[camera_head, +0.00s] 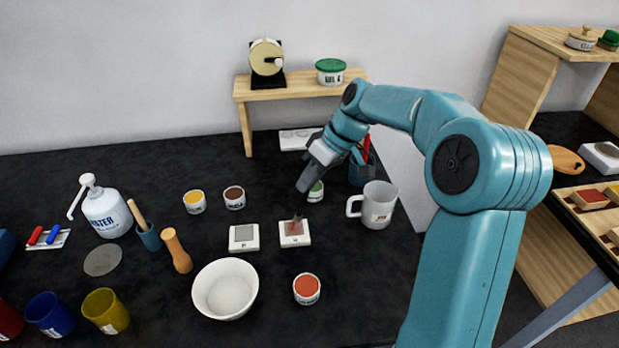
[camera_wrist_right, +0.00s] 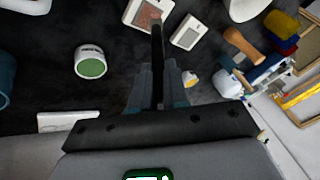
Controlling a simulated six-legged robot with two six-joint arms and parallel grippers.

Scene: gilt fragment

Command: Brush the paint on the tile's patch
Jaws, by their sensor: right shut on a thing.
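My right gripper (camera_head: 305,185) is shut on a dark-handled brush (camera_head: 298,217) and points it down at the right-hand white tile (camera_head: 304,241). The brush tip overlaps the tile's reddish-brown patch (camera_head: 292,229); I cannot tell whether it touches. In the wrist view the brush (camera_wrist_right: 157,55) runs out from between the fingers (camera_wrist_right: 155,85) to this tile (camera_wrist_right: 135,17). A second white tile (camera_head: 243,247) with a plain grey patch lies to its left. Small paint pots stand around: orange-red (camera_head: 307,289), brown (camera_head: 234,197), yellow (camera_head: 194,202) and green (camera_head: 315,193), partly behind the gripper. My left gripper is out of view.
A white mug (camera_head: 379,205) stands right of the tiles. A white bowl (camera_head: 225,289) is in front of them. A wooden-handled tool (camera_head: 176,250), a white pump bottle (camera_head: 104,213) and coloured cups (camera_head: 105,311) are at left. A small wooden shelf (camera_head: 300,88) stands behind.

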